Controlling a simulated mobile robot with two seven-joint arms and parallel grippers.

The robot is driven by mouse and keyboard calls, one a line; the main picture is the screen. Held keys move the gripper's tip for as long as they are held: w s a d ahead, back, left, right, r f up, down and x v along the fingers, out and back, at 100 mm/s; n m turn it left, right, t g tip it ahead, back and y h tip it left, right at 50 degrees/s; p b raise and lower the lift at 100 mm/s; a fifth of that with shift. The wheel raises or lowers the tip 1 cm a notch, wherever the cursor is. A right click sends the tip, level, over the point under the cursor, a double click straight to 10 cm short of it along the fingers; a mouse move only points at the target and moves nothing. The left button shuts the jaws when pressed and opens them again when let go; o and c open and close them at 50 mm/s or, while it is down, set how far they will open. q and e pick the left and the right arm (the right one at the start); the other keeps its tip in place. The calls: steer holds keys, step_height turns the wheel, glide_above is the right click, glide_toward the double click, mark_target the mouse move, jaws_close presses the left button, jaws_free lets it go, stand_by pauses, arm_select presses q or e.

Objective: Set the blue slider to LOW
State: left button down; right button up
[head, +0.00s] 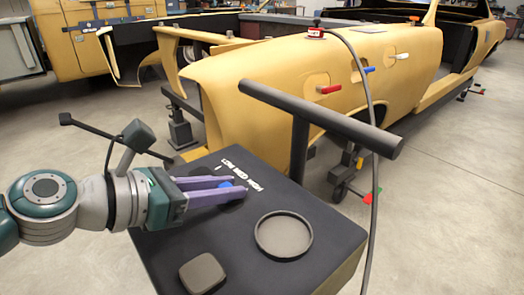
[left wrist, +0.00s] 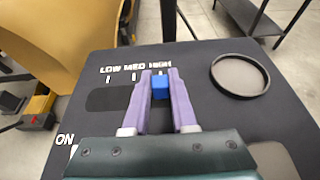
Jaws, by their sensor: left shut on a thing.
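The blue slider (head: 226,185) is a small block on the dark panel top (head: 205,232). In the left wrist view the blue slider (left wrist: 160,87) stands at the HIGH label (left wrist: 159,65), at the right end of a dark slot (left wrist: 108,98). The MED label (left wrist: 134,66) and the LOW label (left wrist: 111,69) lie to its left. My left gripper (head: 228,187), with purple fingers, is shut on the slider, one finger on each side. The fingers also show in the left wrist view (left wrist: 160,78) and hide part of the slot. My right gripper is in neither view.
A shallow round dish (head: 284,235) lies on the panel right of the gripper. A rounded square pad (head: 202,272) is at the front. A dark T-shaped bar (head: 320,115) rises behind the dish. A yellow car shell (head: 270,75) stands beyond.

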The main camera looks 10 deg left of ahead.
mark_target(196, 163)
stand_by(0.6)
arm_select(q)
steer(key=w+a+b, duration=0.1)
steer(key=a, duration=0.1)
steer(key=w+a+b, duration=0.4)
steer(key=shift+a+f, duration=0.2)
steer(key=shift+a, duration=0.15)
steer(key=c, duration=0.8)
jaws_free()
steer(key=shift+w+r, duration=0.1)
steer(key=shift+r, duration=0.05)
steer(key=shift+o, duration=0.4)
steer(key=p+v, duration=0.2)
steer(key=v, duration=0.7)
steer(key=shift+s+a+r, duration=0.25)
steer(key=shift+s+r, duration=0.05)
steer(key=shift+s, duration=0.05)
